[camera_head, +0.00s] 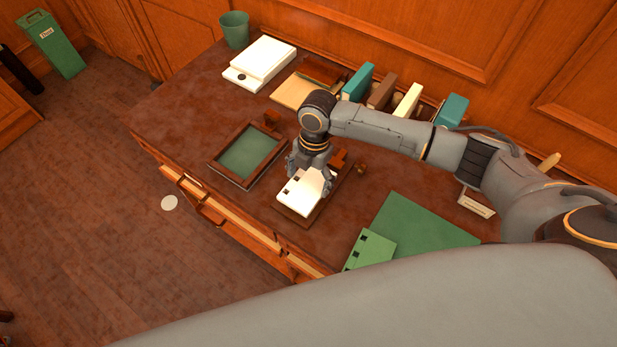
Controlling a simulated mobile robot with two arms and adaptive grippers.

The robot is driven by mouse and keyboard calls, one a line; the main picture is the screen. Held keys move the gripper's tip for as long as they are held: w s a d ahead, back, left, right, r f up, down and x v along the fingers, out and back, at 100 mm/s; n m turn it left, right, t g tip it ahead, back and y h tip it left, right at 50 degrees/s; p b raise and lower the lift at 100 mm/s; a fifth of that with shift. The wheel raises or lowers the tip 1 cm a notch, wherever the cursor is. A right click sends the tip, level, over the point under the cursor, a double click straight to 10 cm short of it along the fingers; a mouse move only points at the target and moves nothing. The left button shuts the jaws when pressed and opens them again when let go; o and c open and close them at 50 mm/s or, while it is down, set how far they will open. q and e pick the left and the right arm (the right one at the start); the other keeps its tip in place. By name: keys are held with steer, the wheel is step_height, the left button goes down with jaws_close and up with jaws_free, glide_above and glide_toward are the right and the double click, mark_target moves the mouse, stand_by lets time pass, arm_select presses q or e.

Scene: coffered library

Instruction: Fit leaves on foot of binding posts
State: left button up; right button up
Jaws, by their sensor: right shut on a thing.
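My right gripper (309,174) reaches in from the right and is shut on a white block of leaves (303,194) with small dark square holes along its left part. The leaves are over a brown wooden foot (296,219), whose front and right edges show beneath them. Whether the leaves rest on the foot or hover just above it, I cannot tell. The binding posts cannot be made out. My left gripper is not in view.
A green-lined tray (270,139) stands left of the foot. A green board with square holes (374,247) lies by a green mat (425,222) at the front right. Books (381,90) stand at the back. A white device (259,63) and green cup (234,31) are back left.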

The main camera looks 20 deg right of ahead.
steer(key=shift+f+b, duration=0.4)
steer(key=shift+f, duration=0.75)
stand_by(0.4)
steer(key=o, duration=1.1)
steer(key=shift+r+p, duration=3.05)
steer(key=shift+r, duration=0.05)
steer(key=shift+s+a+f, duration=0.1)
